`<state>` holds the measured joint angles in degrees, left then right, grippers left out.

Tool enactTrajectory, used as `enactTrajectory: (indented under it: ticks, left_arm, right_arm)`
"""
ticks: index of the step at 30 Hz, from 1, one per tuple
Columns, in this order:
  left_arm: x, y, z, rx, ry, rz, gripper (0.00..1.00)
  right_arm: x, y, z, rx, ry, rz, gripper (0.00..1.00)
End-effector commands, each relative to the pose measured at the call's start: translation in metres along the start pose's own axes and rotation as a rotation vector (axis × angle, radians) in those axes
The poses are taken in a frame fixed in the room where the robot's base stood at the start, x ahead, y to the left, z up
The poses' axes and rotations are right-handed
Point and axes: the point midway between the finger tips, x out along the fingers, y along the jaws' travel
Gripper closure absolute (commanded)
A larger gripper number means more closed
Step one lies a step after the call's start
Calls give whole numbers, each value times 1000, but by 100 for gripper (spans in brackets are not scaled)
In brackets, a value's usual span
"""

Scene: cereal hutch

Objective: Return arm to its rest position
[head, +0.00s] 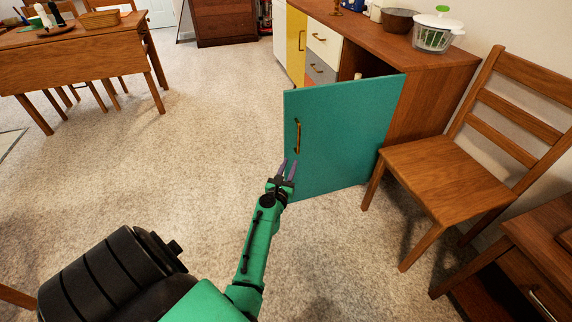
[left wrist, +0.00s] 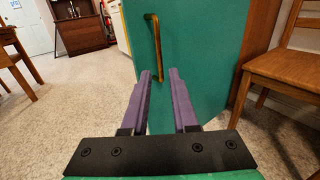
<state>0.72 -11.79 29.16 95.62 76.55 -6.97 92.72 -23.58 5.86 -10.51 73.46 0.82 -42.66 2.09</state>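My left gripper (head: 287,168) is in front of the teal cabinet door (head: 345,135), below its brass handle (head: 298,136). In the left wrist view, its purple fingers (left wrist: 160,82) stand apart with nothing between them. The handle (left wrist: 154,50) is ahead of the fingertips and does not lie between them. The door (left wrist: 200,60) stands swung open from the wooden hutch (head: 440,85). My green left arm reaches up from the bottom of the head view. My right gripper is not in view.
A wooden chair (head: 445,175) stands right of the door, with a desk (head: 540,250) at the lower right. A wooden table (head: 80,55) is at the upper left. The carpet (head: 190,150) left of the door is clear.

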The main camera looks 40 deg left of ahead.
Motion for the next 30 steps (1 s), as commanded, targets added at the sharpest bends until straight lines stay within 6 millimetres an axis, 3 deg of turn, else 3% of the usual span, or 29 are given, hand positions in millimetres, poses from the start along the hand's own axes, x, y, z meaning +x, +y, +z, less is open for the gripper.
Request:
enactTrajectory:
  ticks: [6, 10, 14, 17, 20, 24, 27, 28, 30]
  left_arm:
    - [0, 0, 0, 0, 0, 0, 73]
    - [-2, -4, -3, 49, 21, -16, 73]
    - [-28, -37, -41, 457, 163, -179, 73]
    - [-88, -64, -97, 1023, 275, -479, 73]
    - [-170, -67, -148, 1575, 271, -869, 73]
    - [-294, -33, -188, 2185, 32, -1486, 73]
    - [-370, 6, -197, 2447, -285, -1907, 73]
    - [-388, 16, -197, -2362, 368, 1908, 73]
    - [-419, 37, -198, -2137, 501, 1845, 73]
  right_arm:
    - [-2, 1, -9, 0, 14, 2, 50]
    - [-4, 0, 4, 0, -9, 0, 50]
    - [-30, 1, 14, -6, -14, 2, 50]
    - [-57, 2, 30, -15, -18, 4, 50]
    - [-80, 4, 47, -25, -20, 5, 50]
    - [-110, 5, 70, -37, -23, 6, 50]
    - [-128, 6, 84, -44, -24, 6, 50]
    - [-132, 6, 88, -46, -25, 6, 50]
    - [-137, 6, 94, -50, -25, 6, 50]
